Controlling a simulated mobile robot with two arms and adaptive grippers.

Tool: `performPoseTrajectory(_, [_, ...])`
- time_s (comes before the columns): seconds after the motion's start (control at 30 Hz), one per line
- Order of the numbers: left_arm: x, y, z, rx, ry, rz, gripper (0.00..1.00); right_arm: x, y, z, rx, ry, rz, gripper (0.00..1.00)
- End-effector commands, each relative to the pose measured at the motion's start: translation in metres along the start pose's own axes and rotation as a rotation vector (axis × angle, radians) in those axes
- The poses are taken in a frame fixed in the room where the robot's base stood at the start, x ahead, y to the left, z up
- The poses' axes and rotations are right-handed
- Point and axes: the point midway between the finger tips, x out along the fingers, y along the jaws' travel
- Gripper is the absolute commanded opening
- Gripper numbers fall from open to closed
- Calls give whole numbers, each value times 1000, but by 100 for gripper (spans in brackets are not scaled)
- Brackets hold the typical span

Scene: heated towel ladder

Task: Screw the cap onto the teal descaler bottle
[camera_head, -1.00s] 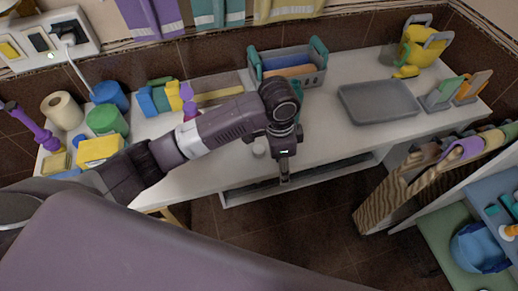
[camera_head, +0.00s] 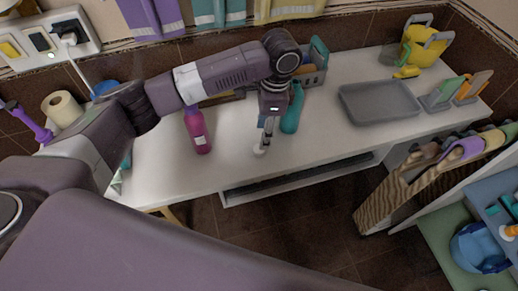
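The teal descaler bottle (camera_head: 292,108) stands upright on the white counter, just right of my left gripper; its top is partly hidden by my arm. A small white cap (camera_head: 259,151) is on the counter in front of it, towards the near edge. My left gripper (camera_head: 265,140) points down with its fingertips right at the cap. The fingers show edge-on, so I cannot tell whether they are open or touch the cap. My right gripper is not in view.
A magenta bottle (camera_head: 198,132) stands left of my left gripper. The counter's front between the magenta bottle and cap is clear. A paper roll (camera_head: 62,107) stands far left.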

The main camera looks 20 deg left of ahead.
Motion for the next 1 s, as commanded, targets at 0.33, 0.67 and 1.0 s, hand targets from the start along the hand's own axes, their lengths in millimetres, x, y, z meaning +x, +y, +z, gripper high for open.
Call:
performPoseTrajectory(0.33, [20,0,1,0,-1,0,46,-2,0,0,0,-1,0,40])
performPoseTrajectory(0.67, [48,1,3,-1,-4,3,46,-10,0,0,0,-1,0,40])
performPoseTrajectory(1.0, [73,0,2,1,-1,0,46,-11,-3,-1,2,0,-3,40])
